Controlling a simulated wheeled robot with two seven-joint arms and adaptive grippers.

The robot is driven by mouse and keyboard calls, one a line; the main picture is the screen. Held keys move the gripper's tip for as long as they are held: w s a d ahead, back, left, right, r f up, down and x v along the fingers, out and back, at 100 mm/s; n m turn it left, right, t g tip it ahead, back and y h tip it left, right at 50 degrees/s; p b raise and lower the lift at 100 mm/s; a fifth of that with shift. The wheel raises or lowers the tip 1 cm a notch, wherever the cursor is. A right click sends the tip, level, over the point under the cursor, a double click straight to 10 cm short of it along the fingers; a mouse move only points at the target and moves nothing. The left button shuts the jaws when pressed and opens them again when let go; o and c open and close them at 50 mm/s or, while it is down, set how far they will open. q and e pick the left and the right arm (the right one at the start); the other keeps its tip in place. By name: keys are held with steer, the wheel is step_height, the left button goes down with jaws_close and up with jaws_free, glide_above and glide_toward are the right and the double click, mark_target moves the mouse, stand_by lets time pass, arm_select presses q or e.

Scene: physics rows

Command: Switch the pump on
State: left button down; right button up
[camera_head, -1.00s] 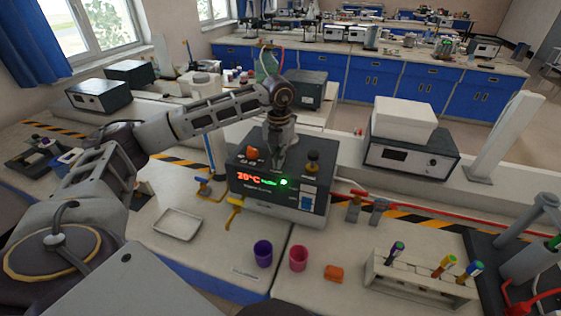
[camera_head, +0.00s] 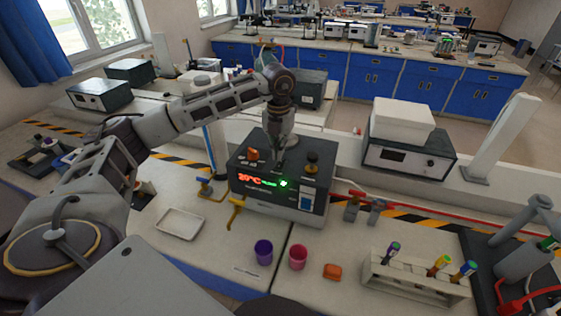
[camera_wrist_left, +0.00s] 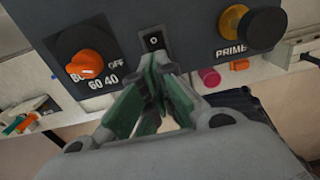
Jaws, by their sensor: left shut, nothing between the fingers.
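The pump (camera_head: 322,190) is a dark box with a lit display (camera_head: 258,180) showing red temperature digits and green marks. In the left wrist view its top panel (camera_wrist_left: 195,22) carries an orange dial (camera_wrist_left: 86,65), a small black rocker switch (camera_wrist_left: 153,40) with a pale round mark, and a black PRIME knob (camera_wrist_left: 265,28) on a yellow base. My left gripper (camera_head: 279,168) comes down over the panel from above. In the left wrist view its green-padded fingertips (camera_wrist_left: 157,68) are together and empty, just below the switch in the picture. I cannot tell whether they touch it. My right gripper is out of view.
In front are a white tray (camera_head: 180,224), a purple cup (camera_head: 263,251), a pink cup (camera_head: 298,257) and an orange block (camera_head: 332,271). A tube rack (camera_head: 415,280) stands right. A red hose (camera_head: 425,206) runs behind.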

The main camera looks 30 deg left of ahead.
arm_select(q)
steer(key=shift+r+p, duration=0.65)
steer(key=shift+r, duration=0.6)
steer(key=shift+f, duration=0.1)
